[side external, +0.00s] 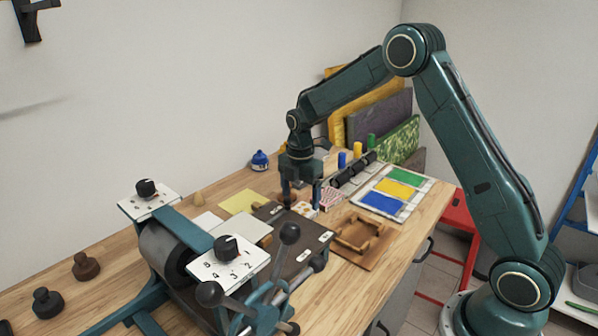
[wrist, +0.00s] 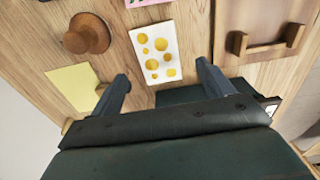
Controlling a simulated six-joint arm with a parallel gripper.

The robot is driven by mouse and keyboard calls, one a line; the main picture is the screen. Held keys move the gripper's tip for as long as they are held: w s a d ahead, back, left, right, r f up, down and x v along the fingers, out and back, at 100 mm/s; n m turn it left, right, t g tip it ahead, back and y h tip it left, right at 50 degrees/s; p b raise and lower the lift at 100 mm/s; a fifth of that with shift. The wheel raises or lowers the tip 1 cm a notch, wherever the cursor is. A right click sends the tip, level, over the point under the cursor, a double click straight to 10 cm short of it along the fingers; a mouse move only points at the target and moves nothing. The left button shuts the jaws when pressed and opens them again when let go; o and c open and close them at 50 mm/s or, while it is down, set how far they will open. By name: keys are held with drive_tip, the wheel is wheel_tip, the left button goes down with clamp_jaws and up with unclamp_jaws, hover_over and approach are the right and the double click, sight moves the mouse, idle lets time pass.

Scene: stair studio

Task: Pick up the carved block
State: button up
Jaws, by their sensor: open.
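A flat pale block with yellow round marks (wrist: 157,53), which looks like the carved block, lies on the wooden bench in the wrist view. My gripper (wrist: 161,71) is open and empty; its two fingers show on either side of the block's near end, with a gap to each side. In the side view my gripper (side external: 302,206) points down above the bench, beside the dark press bed (side external: 300,244). A pale piece near the fingertips there is partly hidden by them. I cannot tell the exact height of the fingers above the block.
A round wooden knob (wrist: 87,34) and yellow paper (wrist: 72,88) lie left of the block. A pink patterned piece (wrist: 146,2) is beyond it. A wooden tray (side external: 378,231) is right. The press (side external: 171,255) stands at the front left. Colour sheets (side external: 404,176) lie behind.

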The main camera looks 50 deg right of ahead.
sight(300, 210)
drive_tip(key=shift+f, duration=0.2)
drive_tip(key=shift+d+f, duration=0.1)
drive_tip(key=shift+f, duration=2.5)
drive_tip(key=c, duration=1.1)
